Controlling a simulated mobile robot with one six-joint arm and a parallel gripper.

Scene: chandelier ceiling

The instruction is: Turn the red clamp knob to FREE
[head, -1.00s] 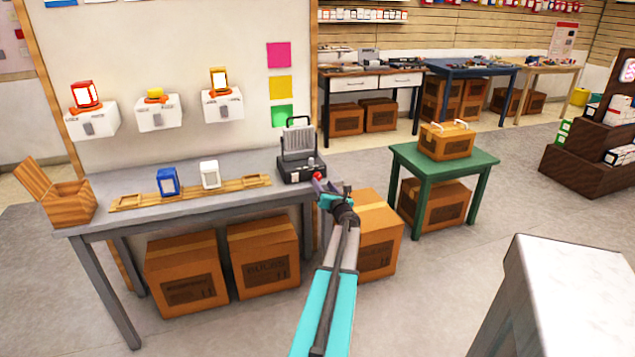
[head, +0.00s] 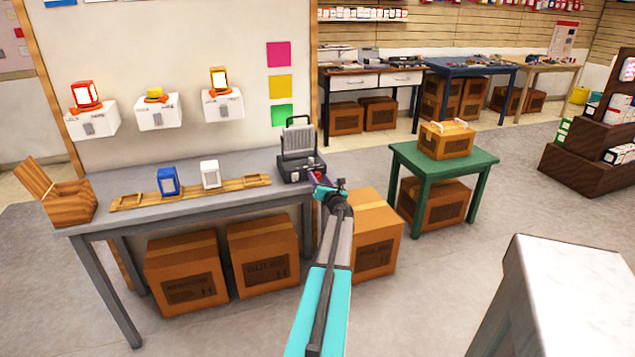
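A white wall box (head: 104,116) at the upper left has a red collar (head: 86,108) holding a red-framed glowing lamp (head: 86,93). A grey knob (head: 88,129) on its front points roughly up and down between small labels that I cannot read. My gripper (head: 318,182) is at the right end of the grey bench, close to a dark grey device (head: 301,168), well to the right of the red-collared box. It is seen from behind and small, so I cannot tell whether it touches the device or holds anything.
Two similar wall boxes carry a yellow piece (head: 155,93) and an orange-framed lamp (head: 219,79). On the grey bench (head: 100,185) are a wooden rail, a blue block (head: 167,181), a white block (head: 210,174) and a wooden box (head: 65,200). A green table (head: 470,161) stands right.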

